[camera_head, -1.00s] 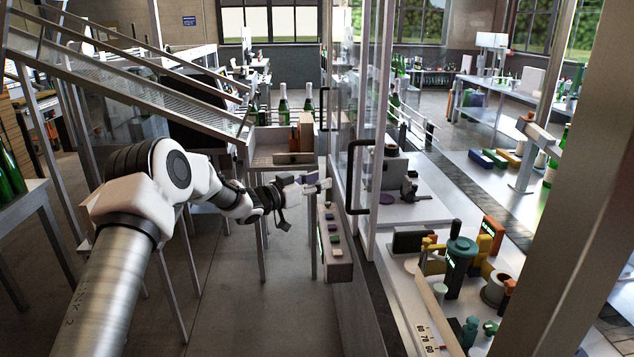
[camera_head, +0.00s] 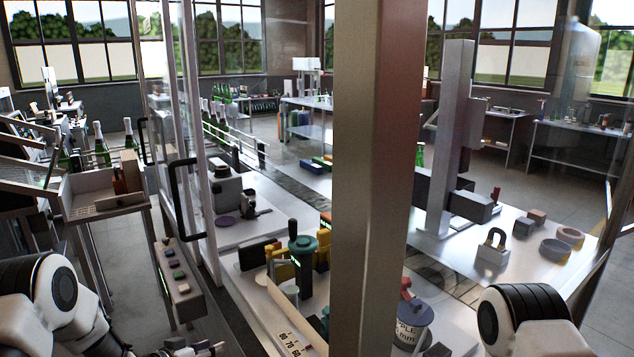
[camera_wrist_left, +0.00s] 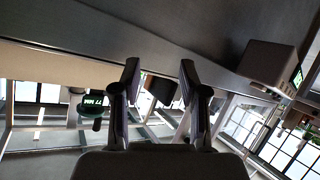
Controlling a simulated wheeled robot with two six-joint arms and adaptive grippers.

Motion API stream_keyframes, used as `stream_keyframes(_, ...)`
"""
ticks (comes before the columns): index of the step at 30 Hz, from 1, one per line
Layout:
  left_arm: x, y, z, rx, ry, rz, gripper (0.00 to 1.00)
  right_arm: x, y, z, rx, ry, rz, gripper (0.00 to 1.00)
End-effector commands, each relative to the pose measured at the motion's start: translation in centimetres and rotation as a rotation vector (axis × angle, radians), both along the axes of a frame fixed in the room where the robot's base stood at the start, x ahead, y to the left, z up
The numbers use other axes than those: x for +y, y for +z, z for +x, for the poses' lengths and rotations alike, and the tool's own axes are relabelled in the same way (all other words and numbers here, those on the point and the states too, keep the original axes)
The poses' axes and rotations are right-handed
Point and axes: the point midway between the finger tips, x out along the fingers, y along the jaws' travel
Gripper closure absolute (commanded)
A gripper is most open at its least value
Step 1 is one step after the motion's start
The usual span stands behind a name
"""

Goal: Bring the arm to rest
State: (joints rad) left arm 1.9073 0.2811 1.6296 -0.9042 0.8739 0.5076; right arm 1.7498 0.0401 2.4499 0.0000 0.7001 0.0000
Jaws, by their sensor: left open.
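My left arm (camera_head: 45,290) comes in at the bottom left of the head view. My left gripper (camera_head: 205,349) is low at the bottom edge, partly cut off, below the box with coloured buttons (camera_head: 180,278). In the left wrist view the two fingers of the left gripper (camera_wrist_left: 158,85) stand apart with nothing held between them. A white and black joint of my right arm (camera_head: 525,312) shows at the bottom right of the head view. The right gripper is out of view.
A thick metal post (camera_head: 370,180) stands in the middle of the head view. A glass door with a black handle (camera_head: 187,200) stands left of the worktable. A teal-topped device (camera_head: 303,262) stands on it. A wooden tray (camera_head: 95,185) is at the left, near green bottles.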

Motion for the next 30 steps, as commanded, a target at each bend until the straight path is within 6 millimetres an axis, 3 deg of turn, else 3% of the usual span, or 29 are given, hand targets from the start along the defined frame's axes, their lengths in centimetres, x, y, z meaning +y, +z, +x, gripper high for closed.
stream_keyframes(1,-1.2,-3.3,-2.3,0.070,0.006,-0.002,0.57,0.0,-0.9,0.0,0.000,0.000,0.000,0.60)
stream_keyframes(3,-2.5,-7.0,-5.6,0.167,0.027,0.002,0.57,0.0,-1.5,0.0,0.000,0.000,0.000,0.60)
stream_keyframes(5,-3.4,-9.9,-8.8,0.254,0.048,0.013,0.57,0.0,-2.0,0.0,0.000,0.000,0.000,0.60)
stream_keyframes(9,-4.8,-15.5,-17.3,0.461,0.096,0.064,0.57,0.0,-3.0,0.0,0.000,0.000,0.000,0.60)
stream_keyframes(12,-4.9,-18.2,-24.0,0.615,0.132,0.126,0.57,0.0,-3.6,0.0,0.000,0.000,0.000,0.60)
stream_keyframes(15,-4.4,-19.5,-31.1,0.771,0.169,0.210,0.57,0.0,-4.0,0.0,0.000,0.000,0.000,0.60)
stream_keyframes(19,-2.7,-18.4,-38.9,0.942,0.217,0.328,0.57,0.0,-3.9,0.0,0.000,0.000,0.000,0.60)
stream_keyframes(21,-1.7,-17.8,-41.6,1.004,0.237,0.379,0.57,0.0,-3.9,0.0,0.000,0.000,0.000,0.60)
stream_keyframes(23,-1.0,-17.4,-43.0,1.036,0.244,0.418,0.57,0.0,-3.9,0.0,0.000,0.000,0.000,0.60)
stream_keyframes(30,-0.8,-17.5,-42.8,1.026,0.203,0.451,0.57,0.0,-3.9,0.0,0.000,0.000,0.000,0.60)
